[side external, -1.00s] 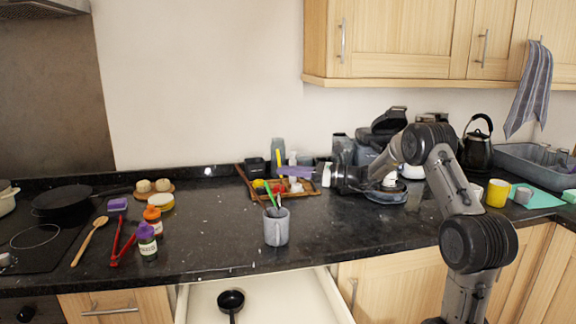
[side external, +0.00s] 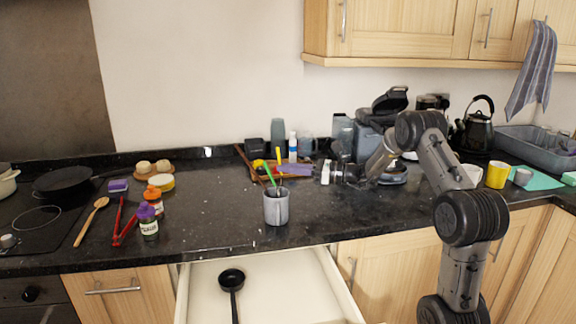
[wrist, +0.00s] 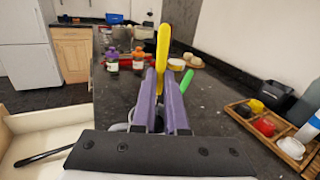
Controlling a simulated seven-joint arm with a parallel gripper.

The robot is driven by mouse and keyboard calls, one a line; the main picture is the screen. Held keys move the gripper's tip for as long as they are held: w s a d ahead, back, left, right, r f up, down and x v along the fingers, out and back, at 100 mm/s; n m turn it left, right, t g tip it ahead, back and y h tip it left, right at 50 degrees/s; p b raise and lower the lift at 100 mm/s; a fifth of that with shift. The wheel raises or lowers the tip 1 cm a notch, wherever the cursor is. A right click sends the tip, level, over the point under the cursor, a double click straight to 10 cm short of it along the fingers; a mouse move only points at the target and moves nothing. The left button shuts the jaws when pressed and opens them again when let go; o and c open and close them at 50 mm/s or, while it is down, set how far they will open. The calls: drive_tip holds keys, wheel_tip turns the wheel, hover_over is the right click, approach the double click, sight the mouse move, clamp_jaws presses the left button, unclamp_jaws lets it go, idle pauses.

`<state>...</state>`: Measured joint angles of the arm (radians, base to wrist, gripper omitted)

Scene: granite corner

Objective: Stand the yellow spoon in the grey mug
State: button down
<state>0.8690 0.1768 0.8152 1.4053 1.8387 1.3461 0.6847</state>
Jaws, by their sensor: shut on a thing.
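The yellow spoon (side external: 279,153) is upright between the purple fingertips of my gripper (side external: 283,169), which is shut on it. In the wrist view the spoon (wrist: 163,48) rises from between the fingers (wrist: 162,85). The grey mug (side external: 277,209) stands upright on the dark worktop, with a green-handled utensil (side external: 269,173) leaning up out of it. My fingertips are just above the mug in the side view. The spoon's lower end is hard to make out, so I cannot tell whether it is inside the rim. In the wrist view my fingers hide most of the mug.
A wooden tray (wrist: 274,138) with small items and bottles lies behind the mug. Spice jars (side external: 148,221), red tongs (side external: 121,233) and a wooden spoon (side external: 91,220) lie to the left. An open drawer (side external: 300,278) holding a black ladle (side external: 232,280) is below the worktop edge.

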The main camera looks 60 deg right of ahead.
drive_tip(key=shift+f, duration=0.1)
drive_tip(key=c, duration=0.9)
unclamp_jaws()
drive_tip(key=shift+o, duration=0.2)
drive_tip(key=shift+s, duration=0.1)
drive_tip(key=v, duration=0.7)
drive_tip(key=shift+s, duration=0.15)
drive_tip(key=shift+d, duration=0.1)
